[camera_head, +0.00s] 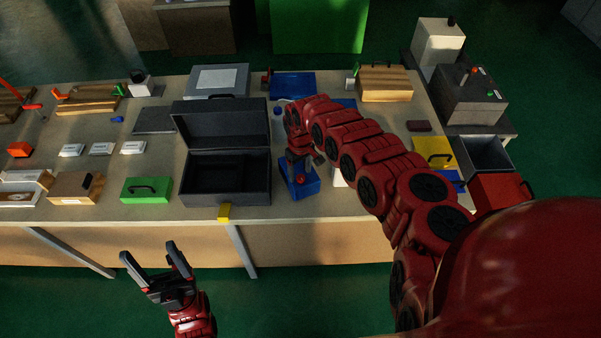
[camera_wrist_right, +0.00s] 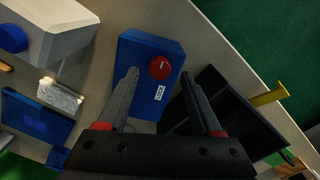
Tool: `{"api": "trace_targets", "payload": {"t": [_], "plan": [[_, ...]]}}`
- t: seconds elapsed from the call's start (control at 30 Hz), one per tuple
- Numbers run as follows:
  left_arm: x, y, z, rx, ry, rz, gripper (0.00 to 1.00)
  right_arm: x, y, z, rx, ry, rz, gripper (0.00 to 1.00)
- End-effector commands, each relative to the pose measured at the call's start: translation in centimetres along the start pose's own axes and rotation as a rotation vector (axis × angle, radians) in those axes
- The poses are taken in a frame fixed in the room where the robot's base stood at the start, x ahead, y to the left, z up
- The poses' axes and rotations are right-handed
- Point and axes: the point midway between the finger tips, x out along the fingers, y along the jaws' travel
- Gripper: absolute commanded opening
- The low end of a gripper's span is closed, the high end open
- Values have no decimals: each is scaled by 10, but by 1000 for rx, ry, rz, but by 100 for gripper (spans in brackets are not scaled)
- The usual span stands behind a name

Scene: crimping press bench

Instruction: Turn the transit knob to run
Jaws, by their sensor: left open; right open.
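The transit knob (camera_wrist_right: 160,67) is a round red dial on a blue box (camera_wrist_right: 150,48), with a small pale mark on its face. A white label reading LOCK (camera_wrist_right: 159,93) sits beside it on the box. In the head view the blue box (camera_head: 303,186) stands near the table's front edge, partly hidden by my right gripper (camera_head: 300,168). In the right wrist view my right gripper (camera_wrist_right: 158,73) is open, its fingers on either side of the knob; I cannot tell whether they touch it. My left gripper (camera_head: 149,250) is open and empty in front of the table.
An open black case (camera_head: 225,190) stands just left of the blue box. A green box (camera_head: 146,190) sits further left. A white and grey machine with a blue knob (camera_wrist_right: 50,28) shows in the right wrist view.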

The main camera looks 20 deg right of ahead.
Motion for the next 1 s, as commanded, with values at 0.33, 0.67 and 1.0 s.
{"api": "trace_targets", "payload": {"t": [0.33,0.67,1.0], "plan": [[0,0,0,0,0,0,75,17,1,2,1,-4,4,67],[0,0,0,0,0,0,75,17,1,2,1,-4,3,43],[0,0,0,0,0,0,75,17,1,2,2,-4,3,0]]}}
